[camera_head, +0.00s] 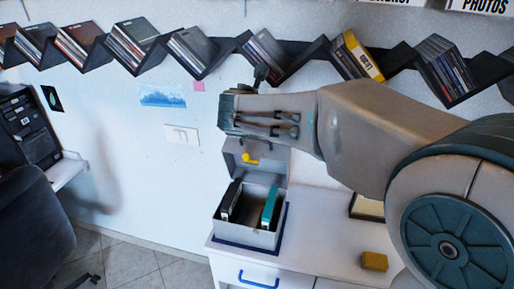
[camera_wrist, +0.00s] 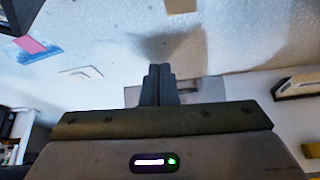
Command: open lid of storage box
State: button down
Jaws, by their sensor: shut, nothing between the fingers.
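The grey storage box (camera_head: 245,236) stands on the white cabinet, with dark cases and a teal case inside. Its lid (camera_head: 270,160) is raised, standing up at the back against the wall side, with a yellow handle (camera_head: 249,159) on it. My arm passes above the box and hides the lid's top edge. In the wrist view my gripper (camera_wrist: 161,70) has its two dark fingers together, with nothing between them. A grey panel, likely the lid (camera_wrist: 205,91), shows behind the fingers. I cannot tell whether they touch it.
Zigzag wall shelves (camera_head: 200,60) with discs run above my arm. A yellow block (camera_head: 374,261) and a dark-edged frame (camera_head: 366,207) are on the white cabinet (camera_head: 310,245) right of the box. A dark chair (camera_head: 35,225) stands at left.

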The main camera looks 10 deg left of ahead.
aim_at(257, 160)
jog(key=s+d+f+m+t+y+b, duration=0.1)
jog(key=s+d+f+m+y+b, duration=0.4)
jog(key=b, duration=0.8)
jog(key=s+d+f+m+t+y+b, duration=0.1)
jog(key=s+d+f+m+y+b, duration=0.15)
jog(key=f+y+b, duration=0.8)
jog(key=w+a+r+h+b, duration=0.1)
jog(key=w+a, duration=0.1)
jog(key=w+a+r+h+b, duration=0.1)
jog(key=w+a+r, duration=0.1)
jog(key=w, duration=0.1)
jog(key=w+a+r+h+b, duration=0.1)
jog(key=w+a, duration=0.1)
jog(key=a, duration=0.1)
jog(key=shift+w+r+n+h, duration=0.25)
jog(key=shift+w+n, duration=0.1)
